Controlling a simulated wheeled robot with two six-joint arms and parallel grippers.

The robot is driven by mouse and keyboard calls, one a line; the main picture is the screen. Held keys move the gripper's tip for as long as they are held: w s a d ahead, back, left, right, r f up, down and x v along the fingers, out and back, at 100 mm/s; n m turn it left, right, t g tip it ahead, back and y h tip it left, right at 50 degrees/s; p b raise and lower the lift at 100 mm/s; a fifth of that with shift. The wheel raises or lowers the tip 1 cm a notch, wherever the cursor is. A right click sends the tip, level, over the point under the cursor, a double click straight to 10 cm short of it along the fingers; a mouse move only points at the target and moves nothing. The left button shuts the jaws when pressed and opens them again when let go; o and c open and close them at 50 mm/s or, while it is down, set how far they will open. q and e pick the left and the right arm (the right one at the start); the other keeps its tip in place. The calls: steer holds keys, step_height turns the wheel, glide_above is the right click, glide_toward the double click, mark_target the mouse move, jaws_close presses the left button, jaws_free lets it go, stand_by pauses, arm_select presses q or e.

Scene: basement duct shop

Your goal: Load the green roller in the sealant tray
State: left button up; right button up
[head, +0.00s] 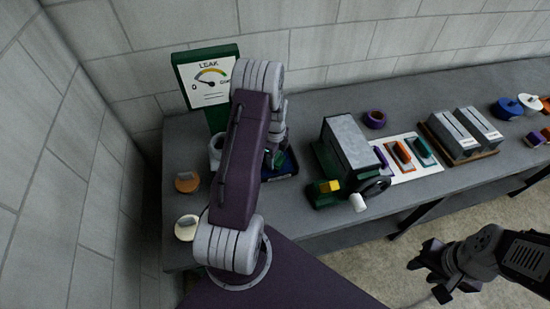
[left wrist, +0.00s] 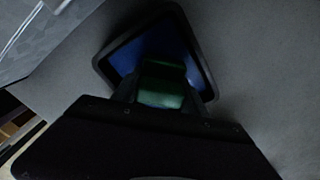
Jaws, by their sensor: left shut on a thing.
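The green roller (left wrist: 162,85) is between the fingers of my left gripper (left wrist: 157,98) in the left wrist view, and the gripper is shut on it. The sealant tray (left wrist: 204,72) has a dark rim and a blue inside; the roller overlaps it in this view. I cannot tell whether the roller touches the blue. In the head view my left arm hides most of the tray (head: 290,166), and my left gripper (head: 273,160) is over it. My right gripper (head: 428,278) is at the lower right, off the bench, open and empty.
A leak gauge board (head: 210,80) stands behind the tray. A grey machine with a crank (head: 350,150) stands to its right. Further right are a white mat (head: 408,176) with coloured tools and grey boxes (head: 455,133). Two round pieces (head: 187,182) (head: 186,228) lie on the left.

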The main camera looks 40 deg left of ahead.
arm_select(q)
steer(key=shift+f, duration=0.35)
steer(key=shift+s, duration=0.1)
stand_by(1.1)
step_height(320, 180, up, 7)
steer(key=p, duration=0.5)
stand_by(0.6)
